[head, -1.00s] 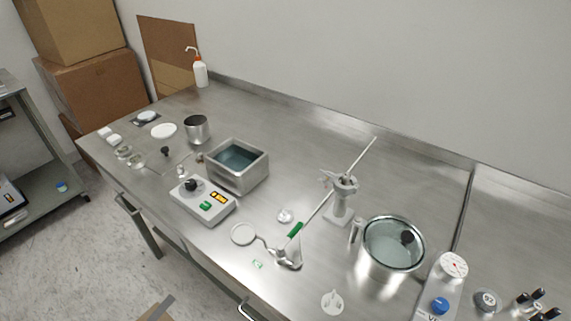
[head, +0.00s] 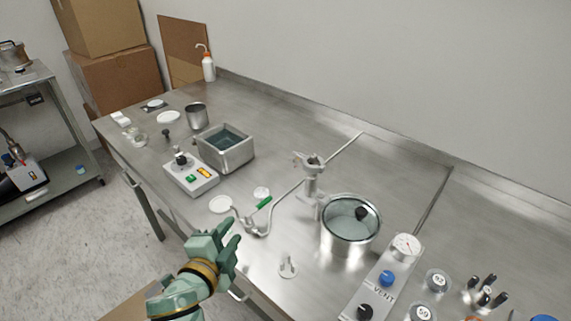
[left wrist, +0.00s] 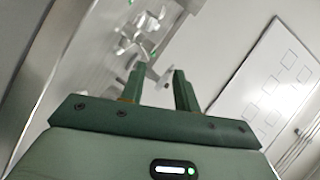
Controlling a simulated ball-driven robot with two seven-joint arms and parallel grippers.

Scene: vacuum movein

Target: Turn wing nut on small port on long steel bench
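The long steel bench (head: 285,125) runs diagonally across the head view. A grey upright fitting (head: 311,182) stands on it, with small projecting parts at its top and a rod slanting behind. I take this to be the small port; its wing nut is too small to tell for certain. My left gripper (head: 236,229) is near the front edge of the bench, left of and in front of the fitting, and touches nothing visible. In the left wrist view, its two fingers (left wrist: 158,80) are apart and empty, with blurred metal parts beyond them. My right gripper is out of view.
A bent tube with a green grip (head: 265,202) lies between my left gripper and the fitting. A steel pot (head: 348,240) stands right of the fitting. A control box (head: 190,176) and a water bath (head: 224,150) stand to the left.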

